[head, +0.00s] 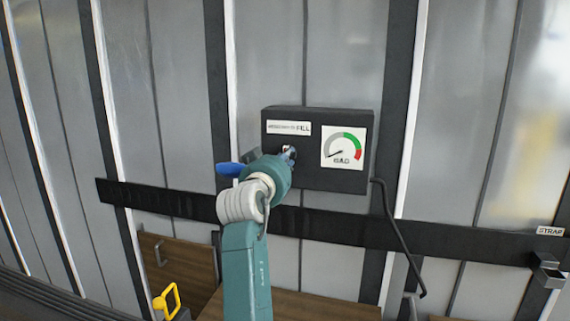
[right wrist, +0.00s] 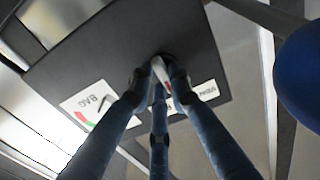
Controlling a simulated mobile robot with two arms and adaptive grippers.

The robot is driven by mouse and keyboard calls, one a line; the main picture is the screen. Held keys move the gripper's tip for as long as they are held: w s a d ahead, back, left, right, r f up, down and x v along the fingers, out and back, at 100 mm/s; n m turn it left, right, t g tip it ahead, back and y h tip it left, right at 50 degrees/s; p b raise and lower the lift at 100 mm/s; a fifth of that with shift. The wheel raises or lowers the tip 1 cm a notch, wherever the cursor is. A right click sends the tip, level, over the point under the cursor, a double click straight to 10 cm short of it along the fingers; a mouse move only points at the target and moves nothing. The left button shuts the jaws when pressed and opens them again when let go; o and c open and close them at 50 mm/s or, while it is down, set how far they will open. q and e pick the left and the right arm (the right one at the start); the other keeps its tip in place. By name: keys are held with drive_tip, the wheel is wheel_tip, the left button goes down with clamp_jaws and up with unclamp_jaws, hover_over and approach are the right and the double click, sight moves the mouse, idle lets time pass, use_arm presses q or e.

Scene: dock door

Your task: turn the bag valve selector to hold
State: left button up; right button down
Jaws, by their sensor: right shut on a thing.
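The bag valve is a dark box (head: 318,120) on the wall rail. It carries a white label (head: 289,128) ending in FILL and a round gauge (head: 344,147) marked BAG, its needle pointing lower left. My right gripper (head: 289,154) reaches up to the box's face, left of the gauge. In the right wrist view my right gripper (right wrist: 158,84) is shut on the selector (right wrist: 161,72), a pale knob with a red mark. The fingers cover much of the knob, so its exact setting cannot be told. My left gripper is not in view.
A black rail (head: 455,242) runs across the ribbed metal wall, and a cable (head: 399,238) hangs from the box's right side. A strap fitting (head: 546,272) is at far right. Brown crates (head: 180,262) and a yellow handle (head: 168,299) are low down.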

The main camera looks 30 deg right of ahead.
drive_tip(key=shift+f, duration=0.35)
drive_tip(key=c, duration=1.7)
unclamp_jaws()
drive_tip(key=shift+c, duration=0.2)
drive_tip(key=shift+o, duration=0.8)
drive_tip(key=shift+w+d, duration=0.15)
wheel_tip(320, 180, up, 10)
drive_tip(key=shift+r, duration=0.1)
